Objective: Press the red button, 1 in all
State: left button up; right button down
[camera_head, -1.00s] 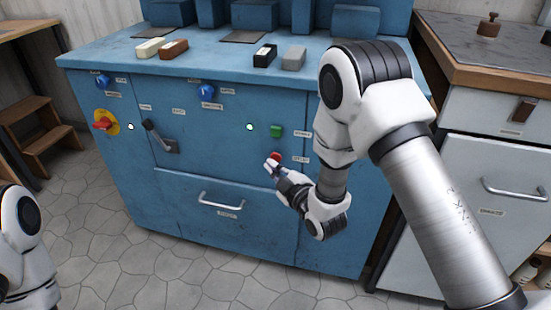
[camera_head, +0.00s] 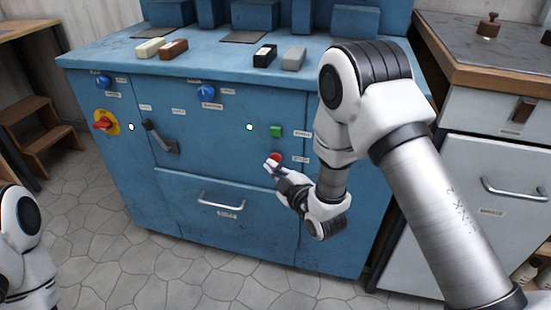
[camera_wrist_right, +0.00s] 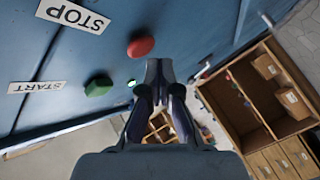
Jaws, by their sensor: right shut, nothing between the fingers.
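The red button (camera_head: 275,156) is on the right part of the blue cabinet's front, below the green button (camera_head: 276,131). In the right wrist view the red button (camera_wrist_right: 141,47) stands out from the blue panel beside a STOP label (camera_wrist_right: 72,14). My right gripper (camera_head: 269,164) is shut and empty, just in front of the red button, and partly covers it in the head view. In the wrist view its fingertips (camera_wrist_right: 159,68) are close to the red button, with a small gap seeming to show. Of my left arm only a part shows at the left edge; its gripper is out of view.
The blue cabinet (camera_head: 225,165) also carries a red-and-yellow rotary switch (camera_head: 104,123), blue knobs, a black lever (camera_head: 157,137) and a drawer handle (camera_head: 222,204). Several blocks lie on its top. A grey cabinet (camera_head: 480,215) stands at the right. The tiled floor in front is clear.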

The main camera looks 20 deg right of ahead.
jog(key=shift+w, duration=0.15)
jog(key=shift+w+d, duration=0.2)
jog(key=shift+d, duration=0.05)
jog(key=shift+w+d, duration=0.2)
jog(key=shift+w, duration=0.2)
dwell(0.6)
jog(key=shift+s, duration=0.1)
jog(key=shift+s+a, duration=0.45)
jog(key=shift+s, duration=0.2)
jog(key=s+a, duration=0.1)
jog(key=s, duration=0.1)
jog(key=s+a, duration=0.1)
jog(key=s, duration=0.1)
jog(key=shift+a+p, duration=0.35)
jog(key=shift+a, duration=0.05)
jog(key=shift+s+f, duration=0.1)
dwell(0.6)
